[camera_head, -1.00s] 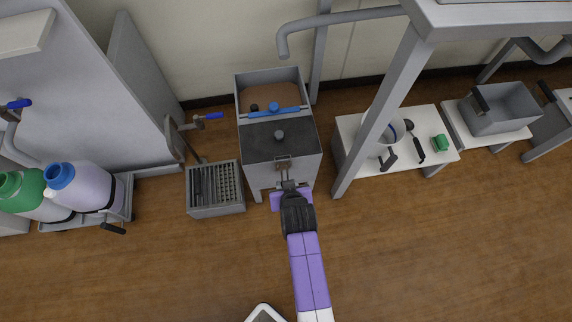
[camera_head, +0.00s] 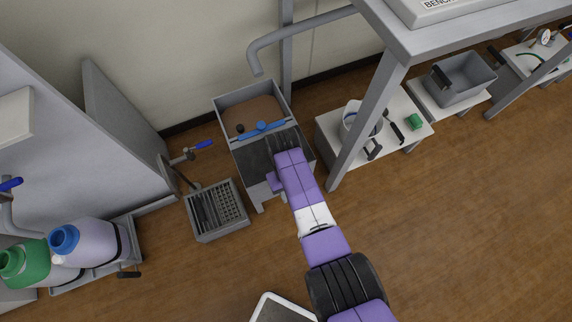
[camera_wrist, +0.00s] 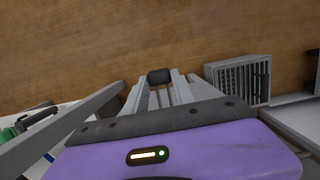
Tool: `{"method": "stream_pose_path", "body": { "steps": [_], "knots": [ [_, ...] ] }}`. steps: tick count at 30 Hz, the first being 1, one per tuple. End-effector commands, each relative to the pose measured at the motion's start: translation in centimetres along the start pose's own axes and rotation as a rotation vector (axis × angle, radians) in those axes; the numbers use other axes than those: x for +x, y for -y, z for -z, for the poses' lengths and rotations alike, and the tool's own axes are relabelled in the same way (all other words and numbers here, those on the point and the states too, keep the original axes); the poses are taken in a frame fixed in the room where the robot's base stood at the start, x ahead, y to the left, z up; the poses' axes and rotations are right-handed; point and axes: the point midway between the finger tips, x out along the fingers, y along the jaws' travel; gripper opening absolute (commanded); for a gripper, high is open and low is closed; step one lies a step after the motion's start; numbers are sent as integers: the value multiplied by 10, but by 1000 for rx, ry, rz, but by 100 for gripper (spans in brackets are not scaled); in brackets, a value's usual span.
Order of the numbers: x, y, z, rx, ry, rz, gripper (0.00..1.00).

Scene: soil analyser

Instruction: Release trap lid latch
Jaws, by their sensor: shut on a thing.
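The grey trap box (camera_head: 248,180) stands on the floor at centre in the head view, its back compartment open and holding brown material. A dark lid (camera_head: 257,160) covers its front part. My gripper (camera_head: 283,143) is over this lid, and my purple wrist hides the front latch and the lid's knob. In the wrist view my gripper (camera_wrist: 160,88) is shut on a small dark rounded piece (camera_wrist: 160,75) at the fingertips. It resembles the lid knob, but I cannot tell for sure. Whether the latch is open is hidden.
A blue bar (camera_head: 262,132) crosses the box behind the lid. A slotted grey crate (camera_head: 217,211) stands left of it. A table leg (camera_head: 365,130) and a low white bench (camera_head: 408,143) are close on the right. The front right floor is clear.

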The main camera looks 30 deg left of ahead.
Motion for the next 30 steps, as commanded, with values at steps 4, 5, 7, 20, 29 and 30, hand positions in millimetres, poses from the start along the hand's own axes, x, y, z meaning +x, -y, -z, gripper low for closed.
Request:
{"method": "stream_pose_path", "body": {
  "steps": [4, 5, 7, 20, 29, 30],
  "knots": [
    [1, -1, 0, 1, 88, -1, 0],
    [0, -1, 0, 1, 101, -1, 0],
    [-2, 0, -1, 1, 130, -1, 0],
    [-8, 0, -3, 2, 198, -1, 0],
    [-8, 0, -3, 1, 198, -1, 33],
    [-8, 0, -3, 1, 197, -1, 41]
  ]
}}
